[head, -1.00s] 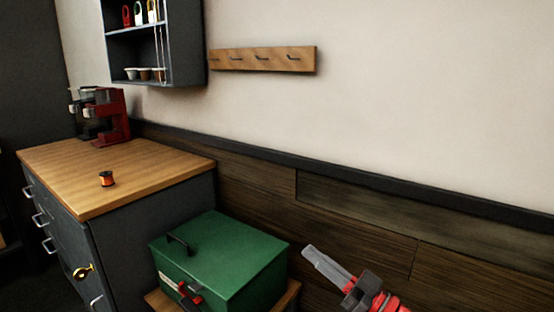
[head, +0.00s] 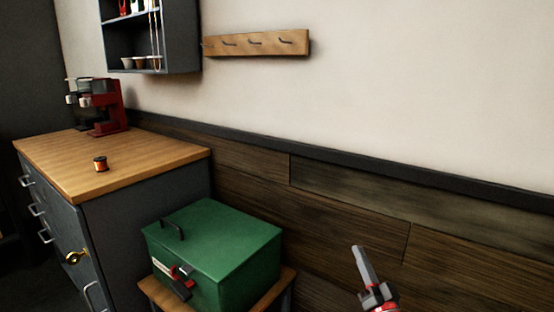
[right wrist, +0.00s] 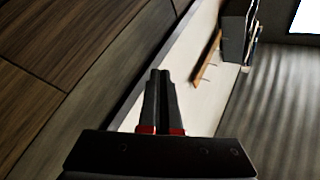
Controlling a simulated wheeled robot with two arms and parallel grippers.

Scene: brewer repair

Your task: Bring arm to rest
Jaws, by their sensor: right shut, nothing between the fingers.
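My right gripper (head: 362,262) is at the lower right in the head view, in front of the dark wood wall panels and to the right of the green box. It points upward and is empty. In the right wrist view its two fingers (right wrist: 158,75) lie side by side, shut with nothing between them. My left gripper is not in view.
A green box (head: 222,240) with a black handle and a red-black latch sits on a wooden stand (head: 268,296). A cabinet with a wooden top (head: 140,170) holds an orange spool (head: 100,164) and a red brewer (head: 107,105). A shelf (head: 183,40) and hook rail (head: 262,42) hang above.

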